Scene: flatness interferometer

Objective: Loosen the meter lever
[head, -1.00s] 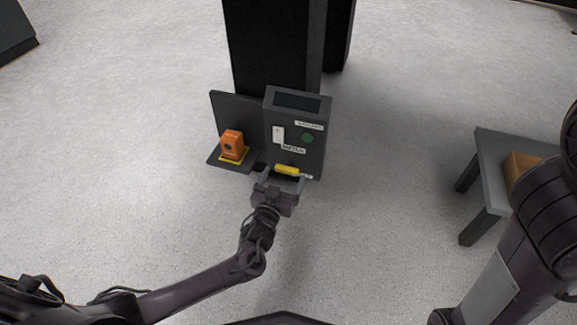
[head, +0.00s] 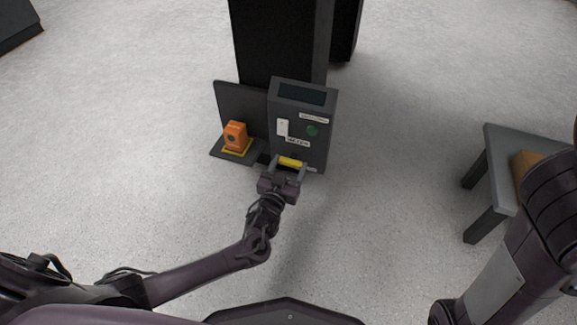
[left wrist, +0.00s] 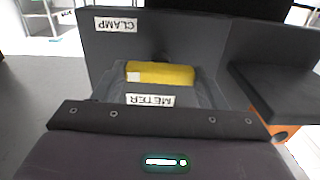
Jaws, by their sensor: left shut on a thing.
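The yellow meter lever (head: 290,162) is a short horizontal bar low on the front of the dark grey instrument box (head: 318,150). In the left wrist view the yellow lever (left wrist: 160,73) lies across between my fingers, with a METER label (left wrist: 150,100) nearer the camera and a CLAMP label (left wrist: 116,25) on the panel behind. My left gripper (head: 288,166) is shut on the lever. The finger contact itself is only partly visible. My right gripper is out of view; only my right arm shows at the right edge.
A green round button (head: 312,131) and a white switch (head: 282,127) are on the box front. A grey table (head: 500,150) with an orange-brown box (head: 527,168) stands at right. The floor between is clear.

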